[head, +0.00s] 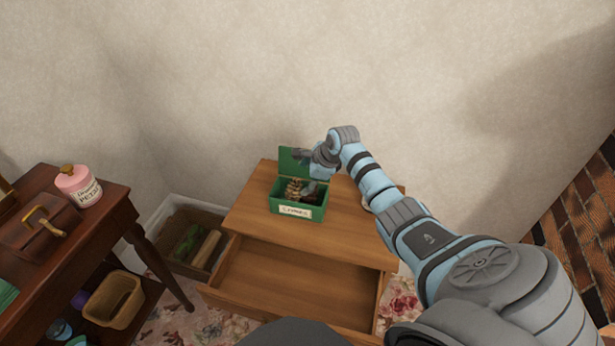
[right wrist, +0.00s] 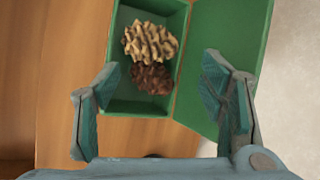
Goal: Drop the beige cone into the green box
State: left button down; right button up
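The green box (head: 275,206) stands on the small wooden cabinet with its lid (head: 291,160) raised at the back. It has a white label on its front. The beige cone (right wrist: 150,42) lies inside the box in the right wrist view, beside a dark brown cone (right wrist: 151,79). My right gripper (right wrist: 158,85) is open and empty, its fingers spread over the box opening, apart from both cones. In the head view my right gripper (head: 311,184) is at the box, partly hidden by its own wrist. My left gripper is not in view.
The cabinet (head: 345,222) has its drawer (head: 290,280) pulled open and empty. At left a dark table (head: 95,222) holds a pink jar (head: 78,185) and a brown case (head: 38,228). A crate (head: 178,222) with logs stands by the wall.

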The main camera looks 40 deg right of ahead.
jog(key=v, duration=1.2)
jog(key=shift+d, duration=0.1)
